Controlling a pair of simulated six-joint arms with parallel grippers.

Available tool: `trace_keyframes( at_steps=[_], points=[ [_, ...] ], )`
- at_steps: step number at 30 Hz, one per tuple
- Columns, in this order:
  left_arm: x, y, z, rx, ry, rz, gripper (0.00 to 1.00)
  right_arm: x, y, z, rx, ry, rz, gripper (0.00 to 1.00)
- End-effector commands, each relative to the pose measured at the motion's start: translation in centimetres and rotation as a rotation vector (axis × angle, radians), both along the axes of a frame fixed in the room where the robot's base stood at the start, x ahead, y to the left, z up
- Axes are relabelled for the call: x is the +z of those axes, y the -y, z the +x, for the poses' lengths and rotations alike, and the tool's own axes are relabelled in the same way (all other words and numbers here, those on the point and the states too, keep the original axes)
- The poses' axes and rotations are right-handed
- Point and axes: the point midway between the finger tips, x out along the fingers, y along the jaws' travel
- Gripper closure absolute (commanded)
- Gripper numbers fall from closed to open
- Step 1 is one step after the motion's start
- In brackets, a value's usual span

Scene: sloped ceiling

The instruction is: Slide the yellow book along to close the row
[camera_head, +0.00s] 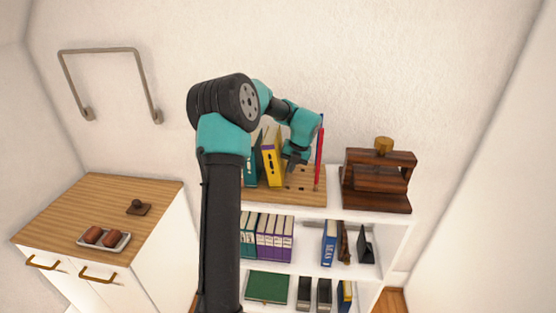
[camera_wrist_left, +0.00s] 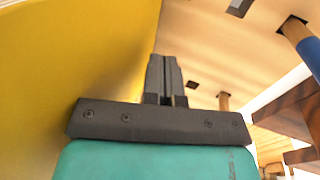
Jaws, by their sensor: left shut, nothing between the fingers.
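The yellow book (camera_head: 272,158) stands on a wooden board (camera_head: 300,198) on top of the white shelf unit, beside a green book (camera_head: 251,168) to its left. My left arm hides whatever stands further left. My left gripper (camera_head: 291,167) is shut and empty, just right of the yellow book. In the left wrist view the yellow book (camera_wrist_left: 70,55) fills the left side, close beside the shut fingertips (camera_wrist_left: 164,72). I cannot tell whether they touch it. My right gripper is not in view.
A red upright rod (camera_head: 319,160) with blue behind it stands right of the gripper. The board has dark holes. A dark wooden press-like object (camera_head: 378,182) stands at the right end. Lower shelves hold purple books (camera_head: 274,238). A wooden-topped cabinet (camera_head: 80,205) stands at left.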

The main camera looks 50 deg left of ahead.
Motion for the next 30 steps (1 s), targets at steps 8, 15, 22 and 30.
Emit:
trace_keyframes(
  at_steps=[8,15,22,30],
  points=[
    [-0.01,-0.01,-0.01,0.000,0.000,0.000,1.00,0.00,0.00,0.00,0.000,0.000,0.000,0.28],
    [0.00,-0.04,-0.04,0.000,0.000,0.000,1.00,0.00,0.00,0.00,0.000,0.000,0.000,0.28],
    [0.01,-0.43,-0.41,0.000,0.000,0.000,1.00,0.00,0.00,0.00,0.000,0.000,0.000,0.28],
    [-0.01,-0.97,-0.95,0.001,0.000,0.000,1.00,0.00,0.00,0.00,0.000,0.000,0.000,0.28]
  ],
)
